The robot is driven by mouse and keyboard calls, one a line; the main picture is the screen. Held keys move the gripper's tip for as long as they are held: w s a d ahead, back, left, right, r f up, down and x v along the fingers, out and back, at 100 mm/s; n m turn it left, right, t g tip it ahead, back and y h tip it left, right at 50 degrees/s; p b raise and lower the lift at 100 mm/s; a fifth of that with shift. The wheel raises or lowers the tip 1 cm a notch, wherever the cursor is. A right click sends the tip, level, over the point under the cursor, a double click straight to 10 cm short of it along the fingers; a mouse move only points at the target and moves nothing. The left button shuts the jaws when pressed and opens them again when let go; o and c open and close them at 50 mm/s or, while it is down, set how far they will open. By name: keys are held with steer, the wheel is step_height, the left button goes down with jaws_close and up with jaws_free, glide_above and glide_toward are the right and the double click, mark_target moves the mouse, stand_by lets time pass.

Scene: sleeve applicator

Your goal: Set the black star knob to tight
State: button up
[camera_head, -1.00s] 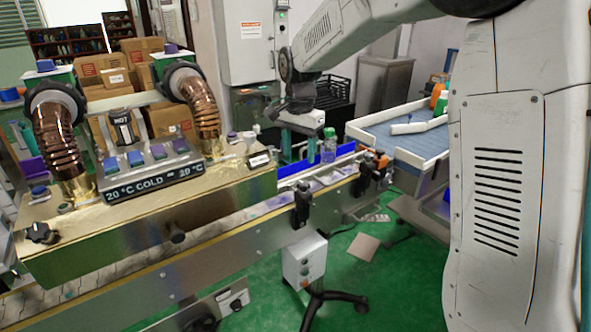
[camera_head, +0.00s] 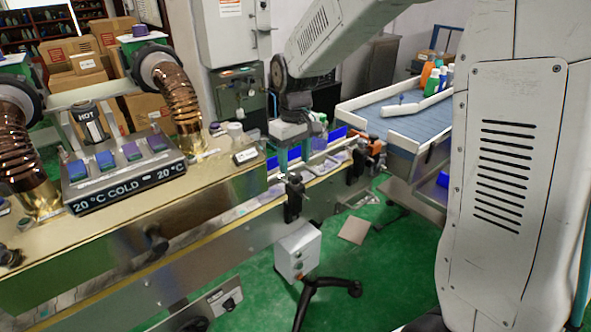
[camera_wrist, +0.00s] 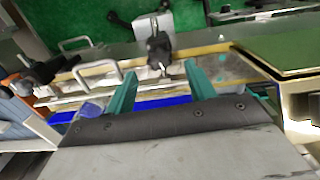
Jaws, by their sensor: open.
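A black knob on a clamp (camera_head: 293,197) sits on the near side rail of the conveyor. I take it for the star knob, though its lobes and any tight mark are too small to make out. In the wrist view the black knob (camera_wrist: 158,48) shows just beyond the fingertips, roughly between them and apart from them. My gripper (camera_head: 288,158) is over the conveyor, pointing down, behind the knob in the head view. In the wrist view its two teal fingers (camera_wrist: 162,76) are spread with nothing between them.
A brass-topped machine labelled 20 °C COLD (camera_head: 125,180) stands left of my gripper. A grey control box (camera_head: 298,252) on a black stand is below the knob. A blue-topped table (camera_head: 420,120) is at the right. Green floor (camera_head: 385,265) is open in front.

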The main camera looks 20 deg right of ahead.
mark_target(295, 175)
steer(key=shift+f, duration=2)
steer(key=c, duration=1)
steer(key=shift+m, duration=1.6)
steer(key=o, duration=1)
step_height(295, 175, up, 8)
steer(key=shift+f, duration=0.1)
